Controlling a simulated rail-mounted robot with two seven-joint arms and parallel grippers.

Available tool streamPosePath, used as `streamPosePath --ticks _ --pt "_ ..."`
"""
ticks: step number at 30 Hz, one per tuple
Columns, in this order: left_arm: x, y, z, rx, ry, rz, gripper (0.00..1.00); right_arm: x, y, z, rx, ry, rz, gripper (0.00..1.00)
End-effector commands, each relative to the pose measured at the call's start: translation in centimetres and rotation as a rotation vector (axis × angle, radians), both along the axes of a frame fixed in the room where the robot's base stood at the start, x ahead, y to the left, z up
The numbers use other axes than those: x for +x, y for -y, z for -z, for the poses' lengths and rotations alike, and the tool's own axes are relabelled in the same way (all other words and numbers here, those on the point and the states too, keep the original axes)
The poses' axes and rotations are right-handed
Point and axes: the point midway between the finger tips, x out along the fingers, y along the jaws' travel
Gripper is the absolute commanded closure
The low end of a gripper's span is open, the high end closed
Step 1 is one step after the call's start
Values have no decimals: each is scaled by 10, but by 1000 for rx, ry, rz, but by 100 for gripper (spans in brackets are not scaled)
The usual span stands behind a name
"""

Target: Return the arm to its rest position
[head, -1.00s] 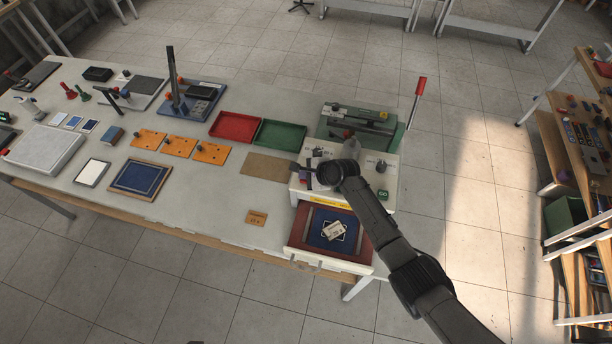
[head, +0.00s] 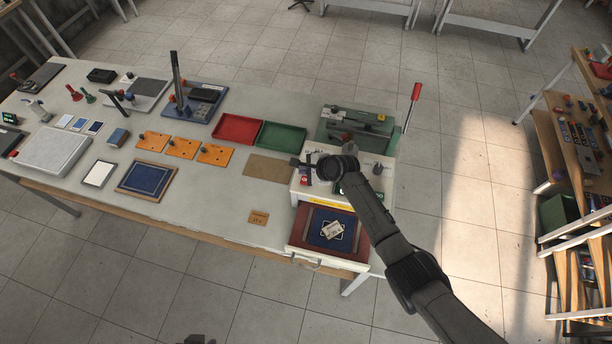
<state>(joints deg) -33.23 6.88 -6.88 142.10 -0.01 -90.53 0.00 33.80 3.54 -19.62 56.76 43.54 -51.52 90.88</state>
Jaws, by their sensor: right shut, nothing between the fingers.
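My right arm comes in from the lower right and reaches over the white drawer unit (head: 303,187) at the table's right end. My right gripper (head: 297,162) is small and dark, at the unit's upper left. It is shut and holds nothing. I cannot tell its exact height above the unit. The wrist and forearm hide part of the unit's top and right side. My left gripper cannot be made out; only an unclear dark shape shows at the bottom edge.
Below the arm, a drawer (head: 300,238) stands open with a blue mat and a pale tag inside. A green machine (head: 330,128) with a red-tipped lever (head: 416,92) stands behind. Red (head: 236,143) and green (head: 262,146) trays lie left.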

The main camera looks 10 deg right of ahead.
Motion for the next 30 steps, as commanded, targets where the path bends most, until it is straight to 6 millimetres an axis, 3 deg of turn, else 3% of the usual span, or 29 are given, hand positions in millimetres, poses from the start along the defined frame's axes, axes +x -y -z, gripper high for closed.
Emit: streamPosePath --ticks 1,6,24,30 --pt "0 0 -10 0 0 0 78 0 0 -9 0 -1 1 100" --pt "0 0 -20 0 0 0 78 0 0 -17 0 -1 0 100" --pt "0 0 -18 0 0 0 78 0 0 -16 -6 6 -8 100" --pt "0 0 -18 0 0 0 78 -4 -1 -14 -114 97 -178 100"
